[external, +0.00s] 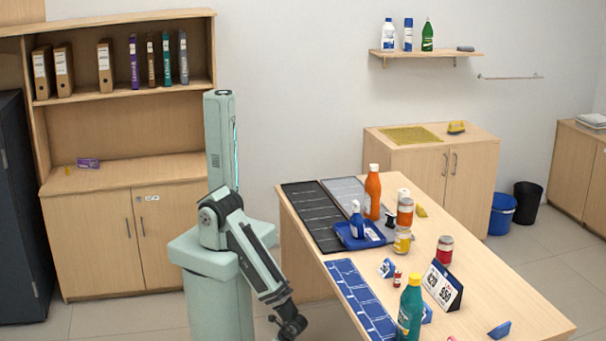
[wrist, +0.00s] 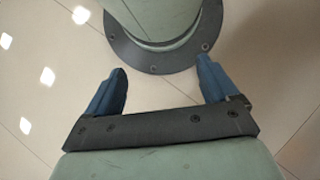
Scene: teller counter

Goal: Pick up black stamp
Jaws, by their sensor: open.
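A small dark object (external: 390,219), which may be the black stamp, stands on the wooden counter (external: 490,296) just right of the blue tray (external: 345,241) in the external view. It is too small to identify surely. My gripper (external: 290,327) hangs low beside the counter's left end, far from that object and below the counter top. In the wrist view my gripper (wrist: 162,72) has its two blue fingers wide apart with nothing between them. No stamp shows in the wrist view; it shows the tiled floor and part of my own body.
A teal bottle (external: 410,310) and a number calendar (external: 442,286) stand nearer the front. The counter's left edge lies between my gripper and the counter top. The right front is mostly clear.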

